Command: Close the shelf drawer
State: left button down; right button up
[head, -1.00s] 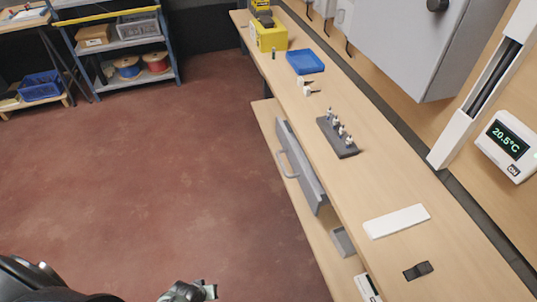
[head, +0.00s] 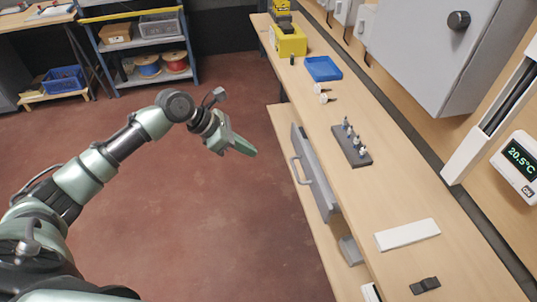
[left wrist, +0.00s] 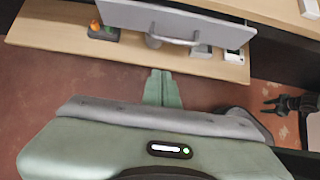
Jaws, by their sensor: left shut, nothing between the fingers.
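The shelf drawer (head: 318,175) hangs under the workbench and stands out past the bench's front edge, so it is open. It has a grey front with a curved handle (head: 296,171). In the left wrist view, the drawer front (left wrist: 165,20) and its handle (left wrist: 170,41) are near the top, ahead of the fingers. My left gripper (head: 246,149) is shut and empty, to the left of the drawer and apart from it. Its closed green fingers (left wrist: 162,84) point toward the drawer in the left wrist view.
The workbench (head: 380,205) carries a dark block with small pegs (head: 352,146), a blue tray (head: 323,69) and a white plate (head: 407,234). A lower shelf (left wrist: 60,35) lies beneath the drawer, with small items on it. The red floor left of the bench is clear.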

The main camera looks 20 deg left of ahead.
aim_at(304, 163)
pick_arm(q)
jog(key=w+d+r+p+x, duration=0.1)
jog(key=x, duration=1.1)
jog(key=shift+w+d, duration=0.2)
jog(key=shift+d, duration=0.2)
jog(key=w+d+p, duration=0.1)
jog(key=p, duration=0.3)
jog(key=w+d+p, duration=0.1)
jog(key=d+p, duration=0.1)
jog(key=p, duration=0.2)
jog(key=shift+w+d+r+p, duration=0.25)
jog(key=shift+w+r+p, duration=0.05)
jog(key=shift+w+r, duration=0.1)
jog(key=shift+s+d+f, duration=0.15)
jog(key=shift+d+f, duration=0.1)
jog(key=shift+f, duration=0.25)
